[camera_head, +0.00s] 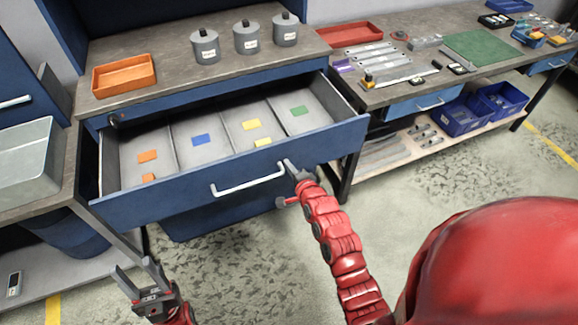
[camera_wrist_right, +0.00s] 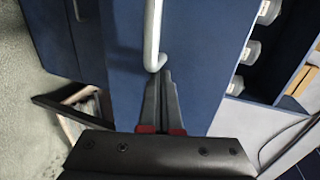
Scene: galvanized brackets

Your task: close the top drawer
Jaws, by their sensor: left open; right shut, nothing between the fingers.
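The top drawer (camera_head: 330,142) is blue and stands pulled out from the cabinet under the worktop. Inside it are grey compartments with orange, blue, yellow and green pieces. Its white bar handle (camera_head: 248,182) is on the front; the handle also shows in the right wrist view (camera_wrist_right: 153,35). My right gripper (camera_head: 287,165) is shut and empty, its tips at the drawer front by the right end of the handle. In the right wrist view the fingertips (camera_wrist_right: 162,75) lie just below the handle's end; I cannot tell whether they touch. My left gripper (camera_head: 137,278) is open and empty, low in front of the drawer's left side.
On the worktop stand an orange tray (camera_head: 124,73) and grey lidded canisters (camera_head: 246,38). A second bench (camera_head: 450,80) with tools, blue bins (camera_head: 463,116) and a green mat is at the right. A grey bin (camera_head: 25,160) is at the left. Floor before the drawer is open.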

